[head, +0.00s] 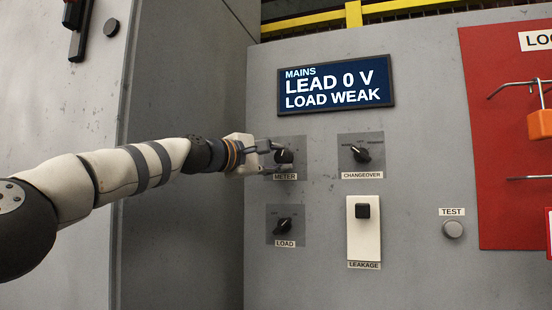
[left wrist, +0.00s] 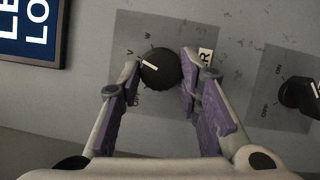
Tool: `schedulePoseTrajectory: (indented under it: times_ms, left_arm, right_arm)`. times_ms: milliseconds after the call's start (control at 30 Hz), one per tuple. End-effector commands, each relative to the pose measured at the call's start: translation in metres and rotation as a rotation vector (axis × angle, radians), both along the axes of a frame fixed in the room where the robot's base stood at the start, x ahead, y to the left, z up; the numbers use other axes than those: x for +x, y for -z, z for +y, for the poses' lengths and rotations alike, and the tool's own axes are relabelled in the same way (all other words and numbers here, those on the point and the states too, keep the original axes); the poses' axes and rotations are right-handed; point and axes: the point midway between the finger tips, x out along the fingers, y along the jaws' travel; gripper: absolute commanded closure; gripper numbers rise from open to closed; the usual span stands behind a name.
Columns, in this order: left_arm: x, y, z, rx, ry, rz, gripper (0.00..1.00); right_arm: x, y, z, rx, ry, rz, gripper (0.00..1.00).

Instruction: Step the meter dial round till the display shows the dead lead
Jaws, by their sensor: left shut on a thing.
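The black METER dial (head: 285,156) sits on a dark plate on the grey panel. My left gripper (head: 277,157) has a finger on each side of it and is shut on it. In the left wrist view the dial (left wrist: 160,68) shows between the purple-padded fingers, its white pointer towards the V mark. A W mark is beside V; a lower mark is partly hidden by a finger. The display (head: 336,85) reads MAINS, LEAD 0 V, LOAD WEAK. My right gripper is not in view.
The CHANGEOVER dial (head: 361,154) is right of the meter, and the LOAD dial (head: 286,225) is below it. A LEAKAGE switch (head: 363,211), a TEST button (head: 453,229) and a red board (head: 500,190) with an orange padlock (head: 540,124) are further right.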

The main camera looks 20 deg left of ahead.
Motion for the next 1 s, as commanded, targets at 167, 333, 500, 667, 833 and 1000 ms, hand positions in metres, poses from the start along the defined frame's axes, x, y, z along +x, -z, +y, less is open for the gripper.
schedulePoseTrajectory:
  times_ms: [167,333,500,667,833,1000]
  left_arm:
    - [0.001,0.000,0.001,0.000,-0.003,0.000,0.96]
    - [0.000,0.000,0.001,-0.001,-0.002,0.000,0.48]
    - [0.000,0.000,0.001,-0.001,-0.001,0.000,0.48]
    - [-0.003,-0.001,0.002,0.000,-0.001,-0.001,0.48]
    - [-0.026,0.000,0.013,-0.002,0.000,-0.001,0.48]
    - [-0.066,0.002,0.031,-0.003,-0.002,-0.004,0.48]
  right_arm:
    - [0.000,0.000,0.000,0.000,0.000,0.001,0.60]
    - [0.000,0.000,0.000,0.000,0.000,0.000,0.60]
    - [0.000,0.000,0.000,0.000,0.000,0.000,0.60]
    - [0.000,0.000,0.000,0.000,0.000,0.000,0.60]
    - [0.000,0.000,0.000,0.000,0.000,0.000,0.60]
    - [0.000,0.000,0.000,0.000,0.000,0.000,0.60]
